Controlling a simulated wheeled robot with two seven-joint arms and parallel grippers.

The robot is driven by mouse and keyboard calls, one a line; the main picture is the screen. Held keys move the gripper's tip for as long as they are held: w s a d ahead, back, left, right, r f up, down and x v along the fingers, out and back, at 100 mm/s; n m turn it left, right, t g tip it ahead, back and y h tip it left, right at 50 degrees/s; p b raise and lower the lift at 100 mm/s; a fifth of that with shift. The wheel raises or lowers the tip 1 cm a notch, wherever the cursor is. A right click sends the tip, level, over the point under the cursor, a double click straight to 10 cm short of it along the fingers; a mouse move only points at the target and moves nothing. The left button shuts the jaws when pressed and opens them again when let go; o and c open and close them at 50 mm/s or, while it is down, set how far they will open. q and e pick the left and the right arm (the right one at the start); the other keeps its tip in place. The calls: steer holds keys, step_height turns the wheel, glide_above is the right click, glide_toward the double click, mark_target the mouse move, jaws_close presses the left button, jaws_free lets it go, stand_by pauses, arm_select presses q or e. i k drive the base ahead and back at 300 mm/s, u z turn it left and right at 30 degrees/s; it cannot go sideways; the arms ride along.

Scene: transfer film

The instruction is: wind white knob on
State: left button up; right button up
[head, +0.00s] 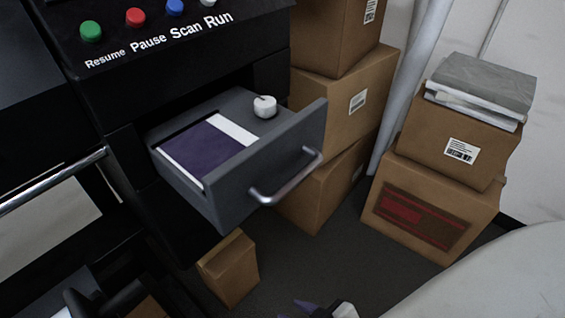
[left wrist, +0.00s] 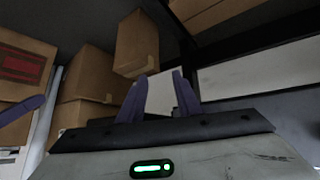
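The white knob (head: 265,107) stands on the grey top panel inside the open drawer (head: 290,140), near its back right corner. It is round with a small pointer on top. A purple film sheet (head: 205,150) with a white strip lies beside it in the drawer. My right gripper (head: 318,309) shows only in part at the bottom edge of the head view, well below the drawer and apart from the knob; its opening cannot be made out. My left gripper (left wrist: 157,84) shows in the left wrist view with its two purple fingers apart and nothing between them.
The drawer's metal handle (head: 288,178) juts out at the front. Coloured buttons (head: 135,17) sit on the black machine above. Stacked cardboard boxes (head: 345,95) stand right behind the drawer, more boxes (head: 440,195) at the right. A small box (head: 228,268) is below. Dark floor between is clear.

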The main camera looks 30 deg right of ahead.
mark_target(266, 107)
steer(key=k, duration=1.25)
steer(key=z, duration=0.95)
steer(key=i, duration=1.35)
steer(key=u, duration=0.45)
